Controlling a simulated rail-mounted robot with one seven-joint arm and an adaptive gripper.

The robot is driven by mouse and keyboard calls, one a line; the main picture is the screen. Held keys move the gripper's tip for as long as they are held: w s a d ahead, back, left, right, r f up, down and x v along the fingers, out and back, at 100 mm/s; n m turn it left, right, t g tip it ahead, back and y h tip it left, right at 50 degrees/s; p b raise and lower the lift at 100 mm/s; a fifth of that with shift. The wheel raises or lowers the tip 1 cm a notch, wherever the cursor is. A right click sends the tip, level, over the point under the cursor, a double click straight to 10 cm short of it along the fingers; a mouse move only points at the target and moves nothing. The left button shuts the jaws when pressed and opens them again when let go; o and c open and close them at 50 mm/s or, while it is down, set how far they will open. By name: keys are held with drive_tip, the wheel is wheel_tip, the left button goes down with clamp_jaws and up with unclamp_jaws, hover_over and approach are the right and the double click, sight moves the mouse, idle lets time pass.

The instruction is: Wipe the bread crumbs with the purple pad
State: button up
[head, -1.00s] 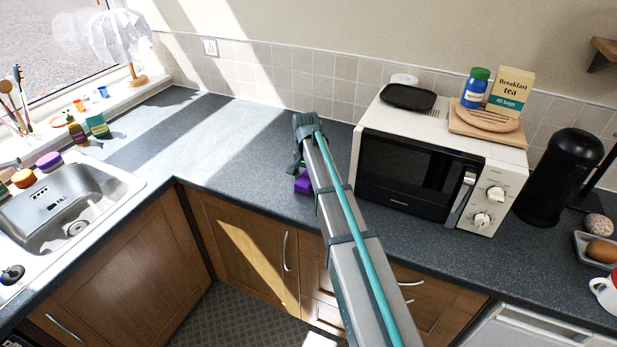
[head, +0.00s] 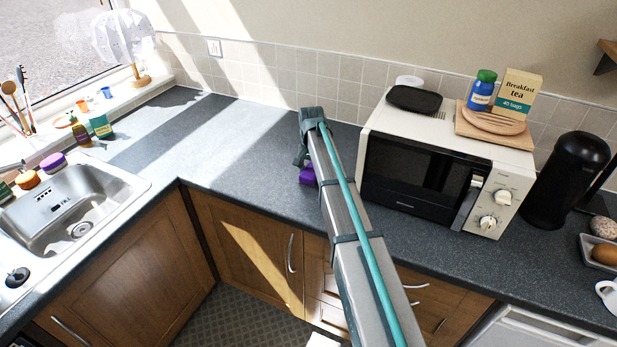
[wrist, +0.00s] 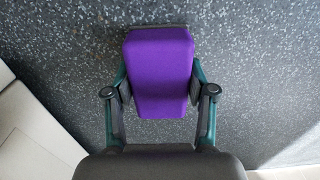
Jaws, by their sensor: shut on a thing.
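The purple pad (wrist: 160,70) is a block with bevelled edges, held between the two fingers of my gripper (wrist: 159,84) in the wrist view. The fingers press on its left and right sides. In the head view the pad (head: 307,176) shows as a small purple patch beside my arm, low over or on the dark countertop (head: 235,160), left of the microwave. My arm hides most of the gripper there. Whether the pad touches the counter I cannot tell. I can make out no bread crumbs in either view; the speckled surface would make them hard to see.
The white microwave (head: 455,135) stands close to the right of my arm, with a board, tea box and jar on top. The tiled wall (head: 270,85) is behind. The counter to the left is clear up to the sink (head: 75,210).

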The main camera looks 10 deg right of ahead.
drive_tip(key=shift+w+d, duration=0.5)
drive_tip(key=shift+w, duration=0.25)
drive_tip(key=r+p, duration=0.1)
drive_tip(key=r, duration=0.2)
drive_tip(key=shift+s+r+p, duration=0.2)
drive_tip(key=shift+p, duration=0.1)
drive_tip(key=shift+r+p, duration=1.15)
drive_tip(key=shift+r, duration=1.2)
